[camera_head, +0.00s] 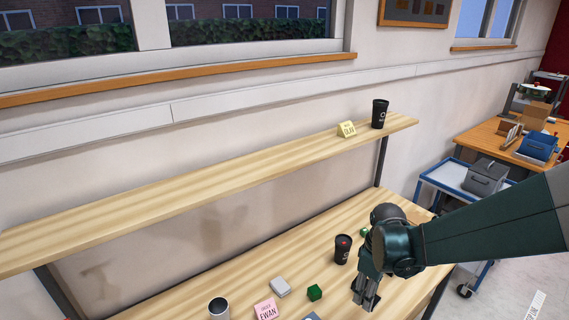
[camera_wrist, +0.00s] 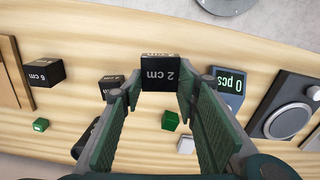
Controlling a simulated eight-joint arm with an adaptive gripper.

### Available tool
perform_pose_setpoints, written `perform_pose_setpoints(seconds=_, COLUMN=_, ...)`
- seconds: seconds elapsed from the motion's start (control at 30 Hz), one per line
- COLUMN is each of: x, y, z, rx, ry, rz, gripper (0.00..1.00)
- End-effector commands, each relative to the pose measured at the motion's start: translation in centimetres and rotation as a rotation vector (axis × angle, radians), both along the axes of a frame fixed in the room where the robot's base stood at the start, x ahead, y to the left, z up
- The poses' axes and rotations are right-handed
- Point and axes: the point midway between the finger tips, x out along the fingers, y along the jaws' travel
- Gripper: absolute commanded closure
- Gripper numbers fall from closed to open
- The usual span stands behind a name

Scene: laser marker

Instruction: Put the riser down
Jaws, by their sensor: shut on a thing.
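The riser (camera_wrist: 160,95) is a black block marked "2 cm" in white. In the wrist view it sits between the fingertips of my gripper (camera_wrist: 159,88), which is shut on it. The tabletop shows behind it; I cannot tell whether its underside touches the wood. In the head view my gripper (camera_head: 366,294) points down over the right part of the workbench (camera_head: 230,270), and the riser cannot be made out clearly there.
In the wrist view, a black "6 cm" block (camera_wrist: 44,72), another black block (camera_wrist: 110,86), a green cube (camera_wrist: 171,120) and a "0 pcs" display (camera_wrist: 230,84) are around. In the head view, a dark cup (camera_head: 342,250) stands close left of my gripper; a shelf (camera_head: 200,178) runs above the bench.

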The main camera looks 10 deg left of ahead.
Motion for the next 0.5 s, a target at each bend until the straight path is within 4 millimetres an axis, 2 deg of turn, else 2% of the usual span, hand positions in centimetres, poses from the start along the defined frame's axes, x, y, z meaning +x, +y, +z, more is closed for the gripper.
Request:
perform_pose_setpoints(seconds=0.27, x=0.0, y=0.0, z=4.9, rx=0.0, ry=0.0, rz=0.0, gripper=0.83)
perform_pose_setpoints(seconds=0.5, x=-0.1, y=0.0, z=10.3, rx=0.0, ry=0.0, rz=0.0, gripper=0.83)
